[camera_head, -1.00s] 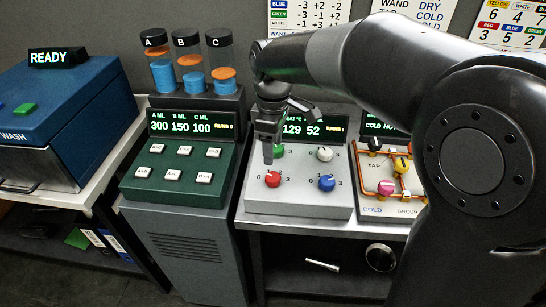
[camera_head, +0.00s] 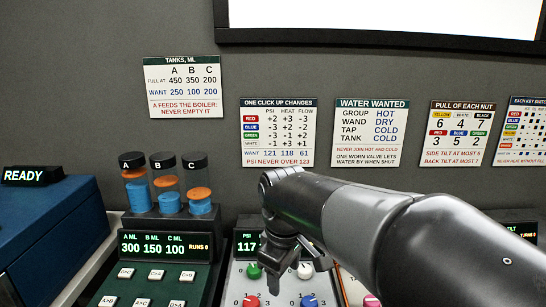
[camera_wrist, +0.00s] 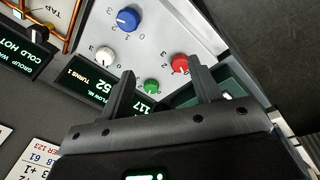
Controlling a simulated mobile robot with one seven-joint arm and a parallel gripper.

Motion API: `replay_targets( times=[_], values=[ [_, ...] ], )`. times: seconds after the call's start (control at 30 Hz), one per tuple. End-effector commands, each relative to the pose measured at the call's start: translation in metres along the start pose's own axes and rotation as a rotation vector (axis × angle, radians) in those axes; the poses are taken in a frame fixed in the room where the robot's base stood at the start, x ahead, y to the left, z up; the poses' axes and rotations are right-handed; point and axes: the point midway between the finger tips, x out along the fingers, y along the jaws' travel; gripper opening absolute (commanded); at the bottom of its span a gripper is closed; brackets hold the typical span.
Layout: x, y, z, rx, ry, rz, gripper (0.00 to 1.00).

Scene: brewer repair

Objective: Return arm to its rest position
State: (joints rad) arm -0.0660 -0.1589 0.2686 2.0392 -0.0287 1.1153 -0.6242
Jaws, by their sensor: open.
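My gripper (camera_wrist: 162,82) is open, with nothing between its two fingers in the wrist view. In the head view my gripper (camera_head: 280,272) hangs at the end of my outstretched arm, in front of the grey knob panel. In the wrist view the panel (camera_wrist: 170,32) has a red knob (camera_wrist: 180,64), a green knob (camera_wrist: 152,86), a white knob (camera_wrist: 105,54) and a blue knob (camera_wrist: 127,19). The fingers appear apart from the knobs. My arm hides part of the panel display (camera_head: 246,245), where 117 shows.
At left stand a blue machine (camera_head: 40,225) with a READY sign (camera_head: 35,175) and a green button console (camera_head: 150,285) with tanks A, B and C (camera_head: 166,188). Printed charts, including the click chart (camera_head: 278,132), hang on the wall behind. Open air lies above my arm.

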Motion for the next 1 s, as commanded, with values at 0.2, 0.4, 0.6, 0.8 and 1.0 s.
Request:
replay_targets(
  times=[0.2, 0.4, 0.6, 0.8, 1.0],
  values=[
    [-0.015, -0.005, 0.069, 0.328, 0.078, 0.087, 0.57],
    [-0.018, -0.017, 0.126, 0.623, 0.176, 0.134, 0.57],
    [-0.013, -0.031, 0.166, 0.855, 0.27, 0.149, 0.57],
    [-0.008, -0.038, 0.182, 0.958, 0.316, 0.148, 0.57],
    [-0.007, -0.038, 0.183, 0.968, 0.319, 0.147, 0.57]
  ],
)
